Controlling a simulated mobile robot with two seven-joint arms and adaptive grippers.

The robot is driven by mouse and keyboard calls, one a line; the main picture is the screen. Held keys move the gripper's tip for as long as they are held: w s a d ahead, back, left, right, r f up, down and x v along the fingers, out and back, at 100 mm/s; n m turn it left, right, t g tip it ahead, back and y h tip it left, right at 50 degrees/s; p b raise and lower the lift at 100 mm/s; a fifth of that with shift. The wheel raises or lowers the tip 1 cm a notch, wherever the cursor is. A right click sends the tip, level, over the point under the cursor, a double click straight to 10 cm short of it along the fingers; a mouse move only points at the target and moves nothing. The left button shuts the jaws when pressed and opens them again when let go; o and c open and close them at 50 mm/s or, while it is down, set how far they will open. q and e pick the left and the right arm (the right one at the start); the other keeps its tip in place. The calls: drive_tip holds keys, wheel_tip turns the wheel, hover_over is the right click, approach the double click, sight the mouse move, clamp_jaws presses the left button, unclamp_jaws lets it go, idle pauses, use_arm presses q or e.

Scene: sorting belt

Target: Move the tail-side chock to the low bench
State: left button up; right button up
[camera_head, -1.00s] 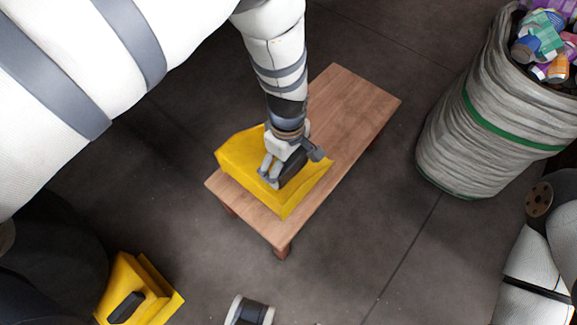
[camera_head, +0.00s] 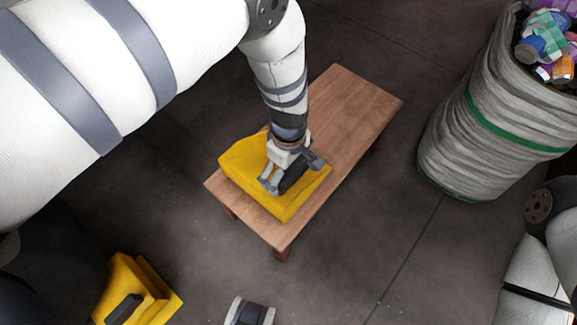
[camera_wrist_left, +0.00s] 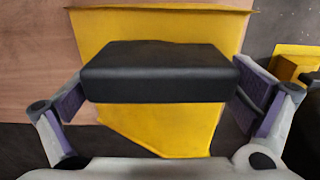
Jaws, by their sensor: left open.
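One yellow chock (camera_head: 240,160) with a black handle sits on the low wooden bench (camera_head: 352,110), near the bench's front-left end. In the left wrist view this chock (camera_wrist_left: 165,130) fills the middle, its black handle (camera_wrist_left: 160,72) lying between my fingers. My left gripper (camera_head: 277,182) is over the chock in the head view; its fingers (camera_wrist_left: 160,100) are open on both sides of the handle, with slim gaps showing. A second yellow chock (camera_head: 150,290) with a black handle stands on the floor at lower left. I cannot tell which chock is the tail-side one.
A grey woven sack (camera_head: 480,130) filled with crumpled cans stands on the floor at right. A grey and white object (camera_head: 250,312) is cut off at the bottom edge. The bench's far half is bare.

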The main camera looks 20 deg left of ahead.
use_arm(q)
drive_tip(key=shift+r, duration=0.3)
wheel_tip(320, 180, up, 12)
drive_tip(key=p, duration=0.3)
drive_tip(key=shift+f, duration=0.15)
drive_tip(key=s+a+f+m+g, duration=0.1)
drive_tip(key=s+a+f+m, duration=0.25)
drive_tip(key=s, duration=0.65)
drive_tip(key=s+a+f+m+g, duration=0.2)
drive_tip(key=s+f, duration=0.2)
drive_tip(key=s, duration=0.6)
drive_tip(key=s+a+f+m+g, duration=0.1)
drive_tip(key=s+a+f+m, duration=0.2)
drive_tip(key=s, duration=0.7)
drive_tip(key=s+r+m+g, duration=0.1)
drive_tip(key=s+r+m, duration=0.1)
drive_tip(key=s, duration=0.6)
drive_tip(key=s+a+r+m+g, duration=0.1)
drive_tip(key=s+r+m, duration=0.2)
drive_tip(key=s, duration=0.5)
drive_tip(key=shift+s, duration=0.4)
use_arm(e)
drive_tip(key=v, duration=0.2)
drive_tip(key=shift+r, duration=0.35)
